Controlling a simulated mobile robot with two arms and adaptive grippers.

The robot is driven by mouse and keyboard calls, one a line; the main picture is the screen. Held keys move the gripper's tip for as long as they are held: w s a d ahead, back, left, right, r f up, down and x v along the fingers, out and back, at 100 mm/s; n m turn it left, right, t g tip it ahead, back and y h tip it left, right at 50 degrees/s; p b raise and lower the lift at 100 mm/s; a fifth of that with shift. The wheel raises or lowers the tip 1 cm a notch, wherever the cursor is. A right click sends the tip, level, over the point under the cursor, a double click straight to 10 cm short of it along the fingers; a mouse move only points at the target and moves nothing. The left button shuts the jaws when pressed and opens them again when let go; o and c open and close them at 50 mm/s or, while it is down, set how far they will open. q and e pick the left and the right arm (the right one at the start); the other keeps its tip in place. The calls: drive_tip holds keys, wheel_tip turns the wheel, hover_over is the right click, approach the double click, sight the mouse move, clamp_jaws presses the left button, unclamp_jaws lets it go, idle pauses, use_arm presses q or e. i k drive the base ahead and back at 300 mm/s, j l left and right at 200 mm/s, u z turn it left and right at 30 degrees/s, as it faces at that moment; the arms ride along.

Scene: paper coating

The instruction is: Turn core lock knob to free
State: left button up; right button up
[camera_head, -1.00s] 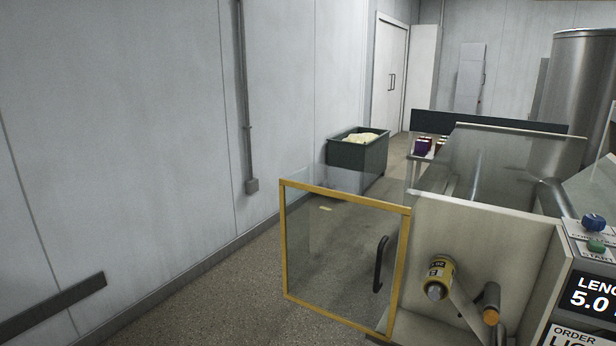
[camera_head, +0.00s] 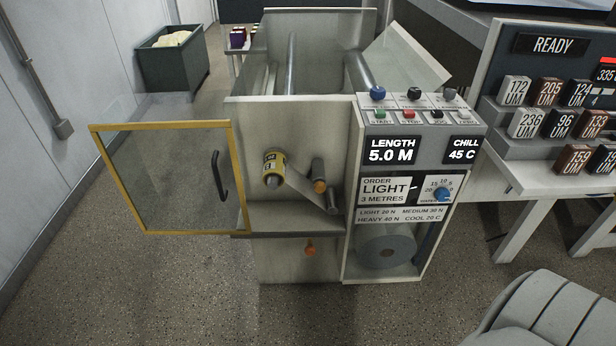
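The coating machine (camera_head: 290,110) stands in the middle of the head view. Its yellow-framed clear door (camera_head: 165,185) is swung open to the left. On the bare front panel sits a yellow-and-black labelled cylinder (camera_head: 272,168) with a grey centre. An arm with an orange-tipped roller (camera_head: 319,184) is beside it. A small orange knob (camera_head: 310,248) is on the lower panel, under a ledge. I cannot read a lock or free mark at either the cylinder or the orange knob, so which is the core lock knob is unclear. Neither gripper is in view.
A control panel (camera_head: 415,148) reads LENGTH 5.0 M and CHILL 45 C, with an order card (camera_head: 386,190) and blue dial (camera_head: 441,194). A grey roll (camera_head: 386,246) sits below. Labelled blocks (camera_head: 525,123) stand on a right-hand table. A bin (camera_head: 174,62) is at back left.

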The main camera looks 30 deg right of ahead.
sight(377, 94)
drive_tip(key=z, duration=1.45)
